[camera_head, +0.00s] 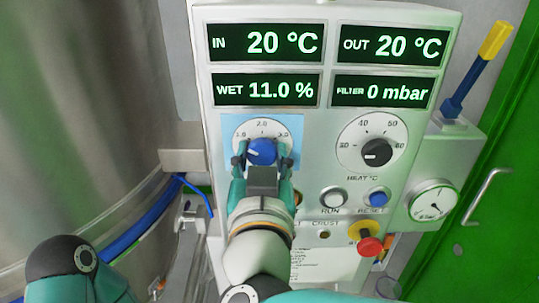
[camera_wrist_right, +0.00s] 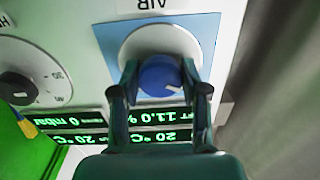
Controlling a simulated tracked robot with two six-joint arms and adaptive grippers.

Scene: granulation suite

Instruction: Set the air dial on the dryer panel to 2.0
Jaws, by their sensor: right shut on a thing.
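The air dial is a blue knob (camera_head: 262,151) on a white round scale over a light blue square (camera_head: 290,124) on the dryer panel (camera_head: 325,122). The scale reads 1.0 at left, 2.0 at top and 3.0 at right. The knob's white pointer line lies toward the left, on the 1.0 side. My right gripper (camera_head: 262,161) is shut on the knob, one finger at each side. The right wrist view shows the same knob (camera_wrist_right: 158,77) upside down between the fingers (camera_wrist_right: 160,92). Part of my left arm shows at the lower left; its gripper is out of view.
To the right is the black heat dial (camera_head: 377,152). Below it are the run button (camera_head: 333,197), the blue reset button (camera_head: 377,197) and a red stop button (camera_head: 370,246). A pressure gauge (camera_head: 433,200) sits farther right. A steel vessel (camera_head: 80,110) stands left.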

